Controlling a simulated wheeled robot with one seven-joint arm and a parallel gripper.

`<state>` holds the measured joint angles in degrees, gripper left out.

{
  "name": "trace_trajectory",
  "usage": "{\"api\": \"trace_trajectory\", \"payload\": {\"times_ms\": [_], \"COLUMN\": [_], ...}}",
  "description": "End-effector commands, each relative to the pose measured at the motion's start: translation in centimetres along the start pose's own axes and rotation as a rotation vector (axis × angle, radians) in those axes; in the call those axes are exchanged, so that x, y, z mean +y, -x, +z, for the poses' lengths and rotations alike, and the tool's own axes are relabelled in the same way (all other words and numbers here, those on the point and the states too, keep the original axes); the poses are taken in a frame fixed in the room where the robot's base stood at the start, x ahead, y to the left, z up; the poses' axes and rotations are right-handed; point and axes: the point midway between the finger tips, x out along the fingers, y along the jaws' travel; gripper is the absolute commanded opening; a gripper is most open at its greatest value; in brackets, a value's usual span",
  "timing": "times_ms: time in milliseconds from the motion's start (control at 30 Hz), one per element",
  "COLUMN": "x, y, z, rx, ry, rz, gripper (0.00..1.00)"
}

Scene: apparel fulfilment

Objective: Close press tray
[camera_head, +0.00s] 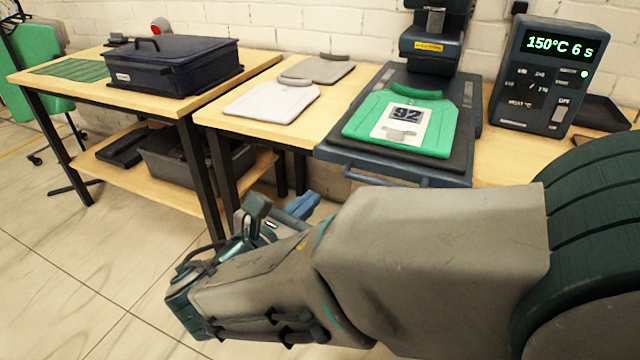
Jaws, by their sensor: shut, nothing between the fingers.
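The press tray (337,153) is a dark, flat drawer-like slab that extends out past the table's front edge, in front of the heat press (437,42). A bar handle (385,177) runs along its front. A folded green garment (375,117) with a white sheet (401,124) marked "92" lies on it. My gripper (279,212) is low in front of the tables, left of and below the tray handle and apart from it. It is shut and empty, and my arm partly hides it.
The control box (537,75) reads 150°C 6 s, right of the press. Folded grey garments (272,102) lie left of the tray. A dark blue case (171,64) stands on the left table. Open floor (60,250) lies at left.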

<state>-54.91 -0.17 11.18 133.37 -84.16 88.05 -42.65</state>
Motion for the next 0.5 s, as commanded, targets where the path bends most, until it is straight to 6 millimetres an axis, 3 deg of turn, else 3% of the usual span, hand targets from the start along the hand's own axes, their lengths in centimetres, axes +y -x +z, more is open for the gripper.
{"api": "trace_trajectory", "payload": {"times_ms": [33,233,367,500], "x": [1.0,2.9,3.1,3.3], "y": [0.8,2.0,0.7,-2.1], "z": [-1.1,-1.0,-0.8,-0.7], "rx": [-0.030,-0.094,-0.096,-0.095], "ry": [0.029,0.079,0.078,0.076], "rz": [0.043,0.117,0.116,0.114], "gripper": [0.00,0.00,0.00,0.00]}}
